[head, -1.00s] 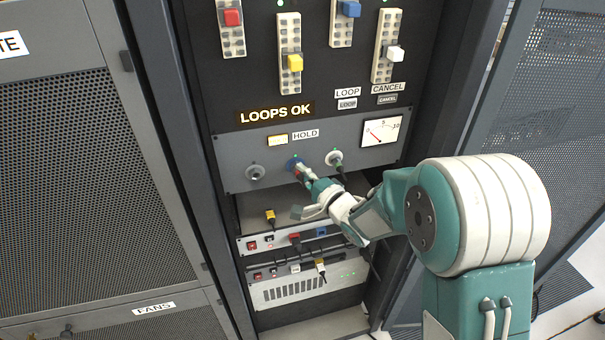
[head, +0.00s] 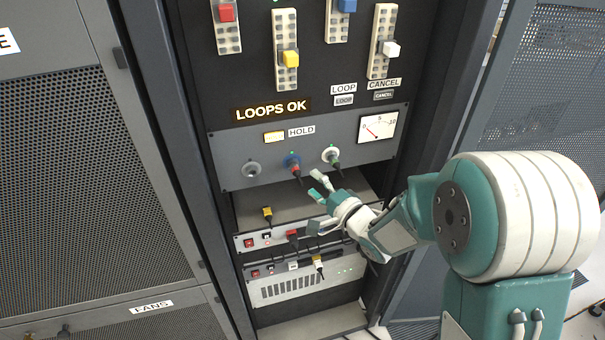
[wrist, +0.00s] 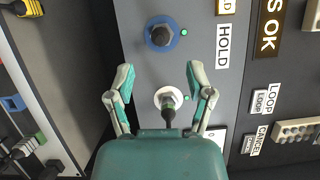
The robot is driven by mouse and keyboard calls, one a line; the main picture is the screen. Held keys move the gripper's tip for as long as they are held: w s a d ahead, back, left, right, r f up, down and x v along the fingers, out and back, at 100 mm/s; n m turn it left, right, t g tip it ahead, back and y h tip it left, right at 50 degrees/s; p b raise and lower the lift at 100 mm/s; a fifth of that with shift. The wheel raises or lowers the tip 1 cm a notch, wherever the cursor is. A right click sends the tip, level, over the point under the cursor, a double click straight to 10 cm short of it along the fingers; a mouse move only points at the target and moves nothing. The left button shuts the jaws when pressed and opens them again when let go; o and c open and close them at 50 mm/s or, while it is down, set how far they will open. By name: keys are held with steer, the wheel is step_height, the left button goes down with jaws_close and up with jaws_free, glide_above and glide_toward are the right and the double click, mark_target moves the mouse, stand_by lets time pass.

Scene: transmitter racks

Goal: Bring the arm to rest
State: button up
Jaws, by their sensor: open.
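My gripper (head: 322,182) is open and empty in the head view, below and in front of the grey connector panel (head: 228,172). In the wrist view its two fingers (wrist: 158,82) stand apart, with panel showing between them. The blue-ringed socket (head: 292,161) has a dark plug in it, and it also shows in the wrist view (wrist: 161,34). The white-ringed socket (head: 331,154) also has a plug, with a green part. My gripper appears clear of both plugs.
A third grey socket (head: 251,168) looks empty. A sign (head: 271,108) reads LOOPS OK. Sliders with coloured caps are above. Units with short cables (head: 290,240) sit below on the rack. Rack posts and a mesh door (head: 540,90) flank the bay.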

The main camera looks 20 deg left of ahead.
steer(key=s+d+r+n+t+h, duration=0.15)
steer(key=d+r+h, duration=0.35)
steer(key=d, duration=0.6)
steer(key=s+d+r+n+h, duration=0.2)
steer(key=s+d+h, duration=0.1)
steer(key=d+h, duration=0.65)
steer(key=s+d+n+g, duration=0.2)
steer(key=s+d+g, duration=0.1)
steer(key=s, duration=0.7)
steer(key=s+d+r+n+g, duration=0.1)
steer(key=s+d+n+g, duration=0.1)
steer(key=s, duration=0.8)
steer(key=shift+s+d+r+g, duration=0.15)
steer(key=shift+s+d+g, duration=0.2)
steer(key=shift+d+g, duration=0.45)
